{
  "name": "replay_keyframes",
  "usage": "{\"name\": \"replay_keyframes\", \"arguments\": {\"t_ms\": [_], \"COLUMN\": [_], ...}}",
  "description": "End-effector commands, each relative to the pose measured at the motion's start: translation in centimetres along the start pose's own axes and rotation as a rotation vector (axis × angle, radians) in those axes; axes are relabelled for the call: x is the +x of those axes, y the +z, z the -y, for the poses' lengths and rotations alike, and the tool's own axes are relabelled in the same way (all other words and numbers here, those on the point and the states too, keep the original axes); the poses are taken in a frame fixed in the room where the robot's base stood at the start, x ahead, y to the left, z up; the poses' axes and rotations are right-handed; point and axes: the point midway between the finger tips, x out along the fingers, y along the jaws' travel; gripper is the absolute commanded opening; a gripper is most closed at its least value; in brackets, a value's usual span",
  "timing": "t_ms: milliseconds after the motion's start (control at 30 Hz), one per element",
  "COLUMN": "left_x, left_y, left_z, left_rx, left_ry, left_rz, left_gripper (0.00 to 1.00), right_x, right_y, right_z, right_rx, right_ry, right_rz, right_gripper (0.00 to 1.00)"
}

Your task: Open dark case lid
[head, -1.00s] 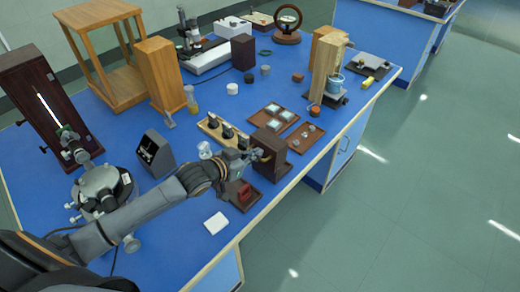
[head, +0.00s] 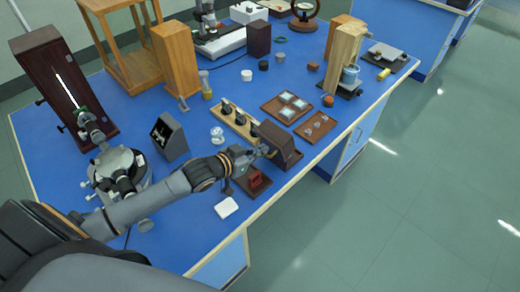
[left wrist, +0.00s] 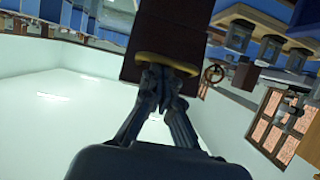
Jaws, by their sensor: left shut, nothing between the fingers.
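The dark case stands at the bench's front edge in the head view. Its dark brown lid (head: 283,143) is raised and leans away from the low base (head: 263,188), which holds a red object (head: 255,180). My left gripper (head: 267,152) is at the lid's inner face, by a brass-coloured handle. In the left wrist view the yellow handle (left wrist: 168,62) crosses the brown lid (left wrist: 169,28), and the fingertips (left wrist: 161,76) are close together just below it. Nothing shows between the fingers; whether they touch the handle I cannot tell. My right gripper is not in view.
A wooden rack with dark pieces (head: 236,120) stands close behind the lid. Trays (head: 285,116) lie beyond it. A white square (head: 226,207) lies before the base, and a metal instrument (head: 120,170) stands left of my arm. Open floor (head: 380,220) lies right of the bench.

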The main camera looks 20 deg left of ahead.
Motion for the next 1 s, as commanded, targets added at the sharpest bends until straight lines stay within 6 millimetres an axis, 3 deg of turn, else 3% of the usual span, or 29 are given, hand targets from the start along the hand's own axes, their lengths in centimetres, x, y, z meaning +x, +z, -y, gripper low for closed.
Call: {"name": "replay_keyframes", "arguments": {"t_ms": [267, 600, 667, 1000], "left_x": [-0.1, -0.9, -1.7, -7.2], "left_y": [-0.1, -4.8, -2.8, -0.3], "left_z": [0.0, 0.4, 0.4, 0.3], "left_rx": [-0.001, -0.001, -0.002, -0.001], "left_ry": [0.0, -0.004, -0.003, -0.003], "left_rz": [0.006, 0.001, 0.007, 0.004], "left_gripper": [0.0, 0.0, 0.0, 0.0], "right_x": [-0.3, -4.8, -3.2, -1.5], "right_y": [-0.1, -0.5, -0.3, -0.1], "right_z": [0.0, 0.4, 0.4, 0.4], "right_rx": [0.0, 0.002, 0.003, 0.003], "right_ry": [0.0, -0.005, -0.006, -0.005], "right_rz": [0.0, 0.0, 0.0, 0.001], "right_gripper": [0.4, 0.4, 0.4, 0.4]}}
